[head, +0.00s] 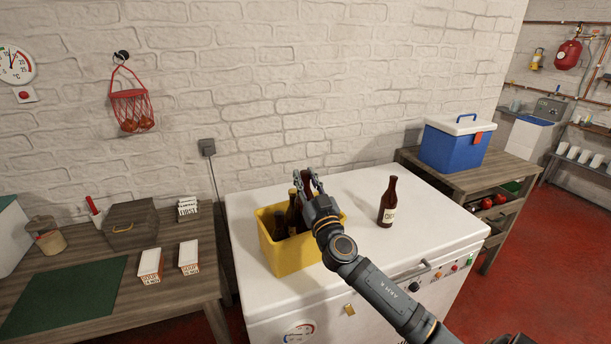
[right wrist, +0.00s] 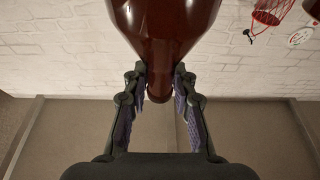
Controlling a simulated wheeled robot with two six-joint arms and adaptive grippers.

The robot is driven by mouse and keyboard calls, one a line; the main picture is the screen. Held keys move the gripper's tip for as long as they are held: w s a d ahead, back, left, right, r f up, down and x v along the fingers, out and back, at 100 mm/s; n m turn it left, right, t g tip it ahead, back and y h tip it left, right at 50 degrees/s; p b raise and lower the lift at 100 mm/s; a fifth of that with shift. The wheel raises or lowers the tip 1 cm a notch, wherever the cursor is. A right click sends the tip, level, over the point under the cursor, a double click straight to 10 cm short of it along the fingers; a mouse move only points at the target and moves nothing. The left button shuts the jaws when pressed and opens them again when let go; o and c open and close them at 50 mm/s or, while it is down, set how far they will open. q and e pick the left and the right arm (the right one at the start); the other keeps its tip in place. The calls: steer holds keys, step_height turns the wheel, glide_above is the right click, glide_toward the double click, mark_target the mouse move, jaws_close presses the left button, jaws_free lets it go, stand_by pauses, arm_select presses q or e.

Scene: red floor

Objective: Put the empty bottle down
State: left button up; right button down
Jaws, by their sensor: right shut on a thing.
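My right gripper (head: 310,188) is over the right part of a yellow crate (head: 286,262) on the white chest freezer. It is shut on a brown bottle (head: 307,180), partly hidden by the fingers. In the right wrist view the two fingers (right wrist: 159,92) close on the neck of this bottle (right wrist: 166,28), and its wider body fills the top of the picture. I cannot tell whether the bottle touches the crate floor. Other dark bottles (head: 293,212) stand in the crate's left part. Another brown bottle (head: 388,202) with a pale label stands upright on the freezer, right of the crate. My left gripper is not in view.
The freezer top (head: 350,205) is clear around the standing bottle. A blue cooler box (head: 452,149) stands on a wooden bench at the right. A wooden table (head: 182,228) at the left holds small cartons, a wooden box and a green mat (head: 65,297).

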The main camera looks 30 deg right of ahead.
mark_target(308, 194)
step_height(308, 194, down, 2)
steer(key=shift+w+f+b, duration=0.1)
steer(key=shift+f+b, duration=0.05)
steer(key=shift+b, duration=0.25)
steer(key=shift+f+b, duration=0.35)
steer(key=shift+f, duration=0.1)
steer(key=shift+f+b, duration=1.9)
steer(key=shift+f, duration=1)
steer(key=shift+f+b, duration=0.55)
steer(key=shift+b, duration=0.2)
steer(key=c, duration=1)
jaws_free()
